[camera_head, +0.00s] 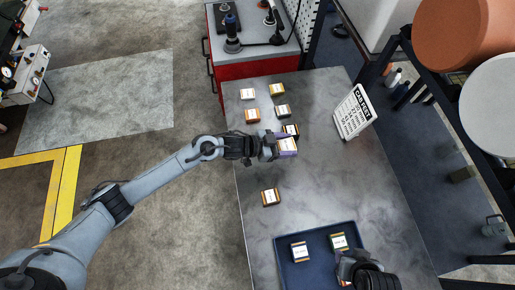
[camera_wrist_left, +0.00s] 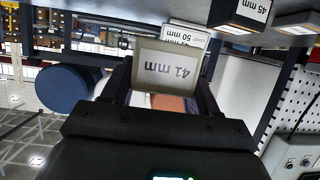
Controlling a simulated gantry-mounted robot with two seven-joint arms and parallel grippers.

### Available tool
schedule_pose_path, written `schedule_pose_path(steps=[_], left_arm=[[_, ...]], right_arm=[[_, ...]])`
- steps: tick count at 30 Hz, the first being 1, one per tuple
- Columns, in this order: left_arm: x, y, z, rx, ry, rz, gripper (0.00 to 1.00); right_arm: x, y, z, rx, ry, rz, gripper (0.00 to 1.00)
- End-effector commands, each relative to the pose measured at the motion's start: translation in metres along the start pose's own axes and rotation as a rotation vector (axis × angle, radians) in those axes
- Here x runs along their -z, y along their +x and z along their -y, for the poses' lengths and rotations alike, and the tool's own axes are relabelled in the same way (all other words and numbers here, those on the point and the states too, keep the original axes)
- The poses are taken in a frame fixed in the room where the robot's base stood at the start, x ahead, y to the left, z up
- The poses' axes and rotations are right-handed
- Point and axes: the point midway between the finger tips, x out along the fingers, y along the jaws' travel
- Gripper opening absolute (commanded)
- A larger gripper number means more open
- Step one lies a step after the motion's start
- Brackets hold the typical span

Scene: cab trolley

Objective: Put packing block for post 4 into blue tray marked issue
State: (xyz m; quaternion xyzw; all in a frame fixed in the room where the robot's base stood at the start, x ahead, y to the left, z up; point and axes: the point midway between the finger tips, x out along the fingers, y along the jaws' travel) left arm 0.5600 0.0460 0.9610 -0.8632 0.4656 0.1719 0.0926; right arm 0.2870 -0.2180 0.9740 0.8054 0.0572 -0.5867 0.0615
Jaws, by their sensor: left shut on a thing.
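My left gripper (camera_head: 280,147) is shut on a block with a white label (camera_head: 287,146) over the middle of the grey table. In the left wrist view this held block (camera_wrist_left: 160,68) reads "41 mm" and sits between the two fingers. No post number is readable on it.
Several labelled blocks stand at the table's far end, one (camera_head: 291,130) close behind the held block. Another block (camera_head: 271,197) stands between gripper and tray. A white sign (camera_head: 353,111) with small text stands at the right edge. A red cabinet (camera_head: 262,67) adjoins the far end.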

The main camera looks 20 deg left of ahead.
Motion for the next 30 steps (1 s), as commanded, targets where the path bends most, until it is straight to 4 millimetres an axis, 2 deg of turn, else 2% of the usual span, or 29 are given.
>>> schedule_pose_path(steps=[1,9,15,23,26,30], left_arm=[[-0.001,0.008,0.012,0.004,0.006,-0.005,0.26],[0.029,0.017,0.04,0.002,0.003,-0.003,0.26],[0.037,0.017,0.045,0.001,0.0,-0.001,0.26],[0.037,0.017,0.045,0.001,0.0,-0.001,0.26],[0.035,0.016,0.046,0.002,-0.001,0.0,0.26],[0.021,0.007,0.053,0.004,-0.002,0.003,0.26]], right_arm=[[-0.006,0.019,0.001,0.001,0.001,0.0,0.43],[-0.014,0.043,0.002,0.002,0.003,-0.001,0.43],[-0.015,0.046,0.002,0.002,0.002,-0.001,0.43],[-0.015,0.045,0.001,-0.003,-0.004,-0.001,0.43],[-0.015,0.046,0.0,-0.005,-0.006,-0.001,0.43],[-0.015,0.046,0.0,-0.005,-0.007,-0.001,0.43]])
